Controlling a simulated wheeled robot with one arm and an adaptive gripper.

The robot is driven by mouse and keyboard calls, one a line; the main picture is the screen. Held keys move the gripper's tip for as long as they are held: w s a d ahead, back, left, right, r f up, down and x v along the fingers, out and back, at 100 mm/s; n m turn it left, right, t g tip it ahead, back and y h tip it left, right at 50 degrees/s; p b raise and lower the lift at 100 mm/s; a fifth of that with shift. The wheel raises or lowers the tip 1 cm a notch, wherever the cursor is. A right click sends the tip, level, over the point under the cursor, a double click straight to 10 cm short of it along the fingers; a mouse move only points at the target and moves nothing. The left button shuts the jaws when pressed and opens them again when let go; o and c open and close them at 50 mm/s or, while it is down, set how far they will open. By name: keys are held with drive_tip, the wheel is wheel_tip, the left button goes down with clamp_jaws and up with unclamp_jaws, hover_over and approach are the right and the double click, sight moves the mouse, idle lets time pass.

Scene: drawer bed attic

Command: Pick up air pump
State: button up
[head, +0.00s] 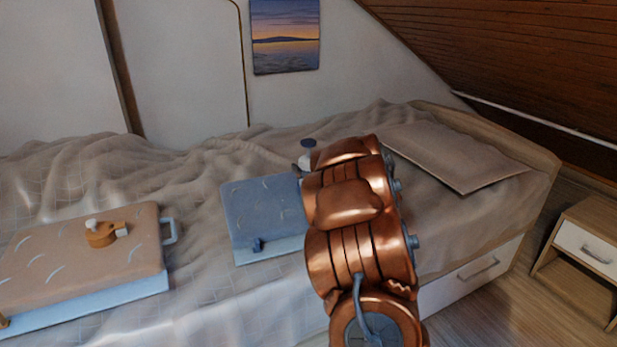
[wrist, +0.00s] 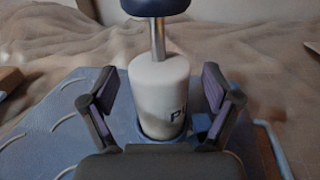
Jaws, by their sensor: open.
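The air pump (wrist: 158,90) is a white cylinder with dark lettering, a metal rod and a dark blue knob. In the wrist view it stands upright in a round socket on a blue board (wrist: 70,125). My gripper (wrist: 160,92) is open, with one finger on each side of the pump's body and visible gaps between. In the head view the pump's top (head: 307,150) shows just left of my copper-coloured arm. The blue board (head: 262,207) lies on the bed, and my arm hides its right part and the gripper.
A tan and light-blue case (head: 80,250) with an orange and white piece (head: 105,233) lies on the bed at left. A pillow (head: 455,155) lies at right. A nightstand (head: 585,250) stands beside the bed, under the sloped ceiling.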

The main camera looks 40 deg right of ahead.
drive_tip(key=shift+w+d, duration=0.1)
drive_tip(key=shift+w, duration=0.3)
drive_tip(key=shift+c, duration=0.3)
drive_tip(key=c, duration=1.4)
drive_tip(key=shift+r, duration=0.15)
